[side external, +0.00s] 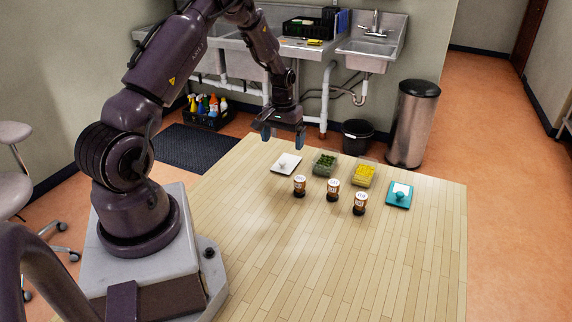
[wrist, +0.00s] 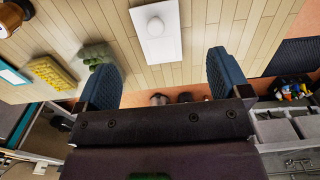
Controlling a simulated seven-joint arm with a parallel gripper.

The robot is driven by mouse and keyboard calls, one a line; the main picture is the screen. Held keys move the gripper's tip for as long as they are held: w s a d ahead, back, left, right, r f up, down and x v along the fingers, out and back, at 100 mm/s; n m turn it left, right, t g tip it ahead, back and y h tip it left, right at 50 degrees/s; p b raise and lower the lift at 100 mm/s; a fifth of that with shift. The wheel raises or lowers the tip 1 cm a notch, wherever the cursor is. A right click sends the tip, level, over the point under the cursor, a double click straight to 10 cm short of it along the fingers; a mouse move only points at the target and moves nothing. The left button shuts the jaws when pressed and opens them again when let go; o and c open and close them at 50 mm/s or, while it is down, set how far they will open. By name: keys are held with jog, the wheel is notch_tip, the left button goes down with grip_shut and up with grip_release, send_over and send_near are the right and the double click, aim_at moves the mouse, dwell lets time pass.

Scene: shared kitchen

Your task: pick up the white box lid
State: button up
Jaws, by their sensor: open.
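The white box lid (side external: 285,164) lies flat on the wooden table near its far left edge. It has a round white knob, which shows in the wrist view on the white rectangular lid (wrist: 158,45). My gripper (side external: 284,143) is above the table by the lid, pointing down. In the wrist view its two blue fingers (wrist: 165,72) are wide apart and empty, and the lid appears ahead of and between them. The lid looks apart from both fingers.
Three brown jars (side external: 333,190) stand in front. The table's front is clear.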

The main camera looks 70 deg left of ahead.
aim_at(284, 161)
notch_tip(284, 161, down, 8)
jog(key=shift+w+d+r, duration=0.1)
jog(key=shift+d, duration=0.05)
dwell(0.3)
jog(key=shift+c, duration=0.3)
jog(key=c, duration=0.9)
